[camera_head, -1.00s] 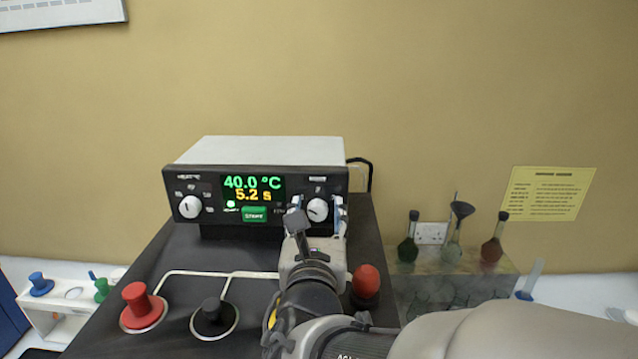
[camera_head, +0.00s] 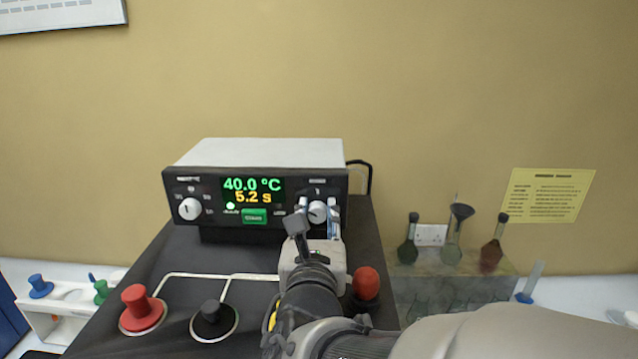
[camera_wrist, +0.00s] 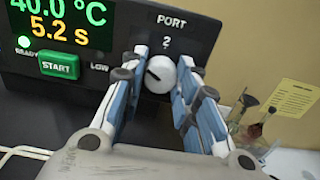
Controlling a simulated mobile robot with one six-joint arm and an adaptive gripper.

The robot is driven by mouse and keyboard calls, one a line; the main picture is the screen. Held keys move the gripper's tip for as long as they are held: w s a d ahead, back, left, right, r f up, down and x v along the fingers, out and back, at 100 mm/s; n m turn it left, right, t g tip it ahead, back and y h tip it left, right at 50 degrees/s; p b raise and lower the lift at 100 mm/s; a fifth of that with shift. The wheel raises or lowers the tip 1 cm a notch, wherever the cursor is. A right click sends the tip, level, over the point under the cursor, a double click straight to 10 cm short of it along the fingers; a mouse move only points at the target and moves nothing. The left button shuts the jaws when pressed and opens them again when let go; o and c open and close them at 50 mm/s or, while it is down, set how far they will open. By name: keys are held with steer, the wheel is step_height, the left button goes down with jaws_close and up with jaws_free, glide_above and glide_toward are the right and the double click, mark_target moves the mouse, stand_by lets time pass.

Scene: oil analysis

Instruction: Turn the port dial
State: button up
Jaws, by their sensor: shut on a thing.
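The port dial (camera_head: 317,211) is a round white knob on the right of the black instrument panel, under the word PORT. In the wrist view the dial (camera_wrist: 161,74) sits below a "2", and its dark mark points to the upper left. My gripper (camera_head: 319,209) is shut on the dial, one blue-and-grey finger on each side. In the wrist view the gripper (camera_wrist: 160,77) has its fingers along the dial's left and right sides. The fingers partly hide the panel marks around the dial.
The display (camera_head: 252,190) reads 40.0 °C and 5.2 s, above a green START button (camera_head: 254,216). Another white dial (camera_head: 189,209) is at the panel's left. Red (camera_head: 142,306) and black (camera_head: 210,312) knobs stand in front, and a red one (camera_head: 366,283) is right of my arm.

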steer(key=shift+b, duration=0.3)
steer(key=m+b, duration=0.1)
steer(key=b, duration=0.1)
steer(key=m+b, duration=0.1)
steer(key=b, duration=0.1)
steer(key=shift+f+m, duration=0.25)
steer(key=shift+m, duration=0.15)
steer(key=m+b, duration=0.2)
steer(key=b, duration=0.2)
steer(key=shift+m+b, duration=0.3)
steer(key=shift+b, duration=0.05)
steer(key=m+b, duration=0.3)
steer(key=b, duration=0.2)
steer(key=shift+m+b, duration=0.3)
steer(key=shift+b, duration=0.05)
steer(key=m+b, duration=0.2)
steer(key=b, duration=0.1)
steer(key=shift+m, duration=0.4)
steer(key=m, duration=0.1)
steer(key=m+b, duration=0.1)
steer(key=shift+r+m, duration=0.2)
steer(key=shift+m, duration=0.1)
steer(key=m, duration=0.2)
steer(key=shift+m, duration=0.4)
steer(key=m, duration=0.6)
steer(key=shift+r+m, duration=0.1)
steer(key=shift+m, duration=0.2)
